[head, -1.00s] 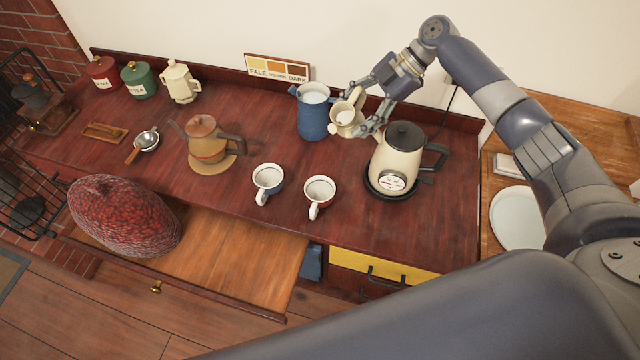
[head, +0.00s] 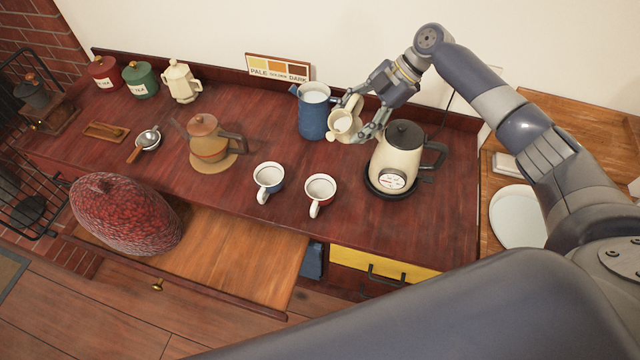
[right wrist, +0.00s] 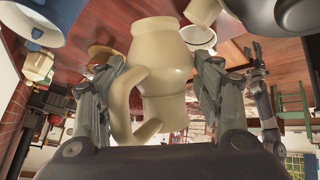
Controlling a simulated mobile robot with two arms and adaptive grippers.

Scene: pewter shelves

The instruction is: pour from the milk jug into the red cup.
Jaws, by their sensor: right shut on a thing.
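The cream milk jug (head: 343,124) is held above the back of the counter, between the blue pitcher and the kettle. A pale surface shows in its mouth. My right gripper (head: 358,118) is shut on it. In the right wrist view the jug (right wrist: 160,58) sits between the two fingers (right wrist: 153,88), its handle towards the camera. The red cup (head: 319,192), white inside, stands upright on the counter, nearer the front and apart from the jug. Its inside looks empty.
A blue cup (head: 268,178) stands left of the red cup. The blue pitcher (head: 312,116) is close beside the jug. The kettle (head: 396,163) stands right of the red cup. A brown pot (head: 207,145) is further left. The counter between jug and cups is clear.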

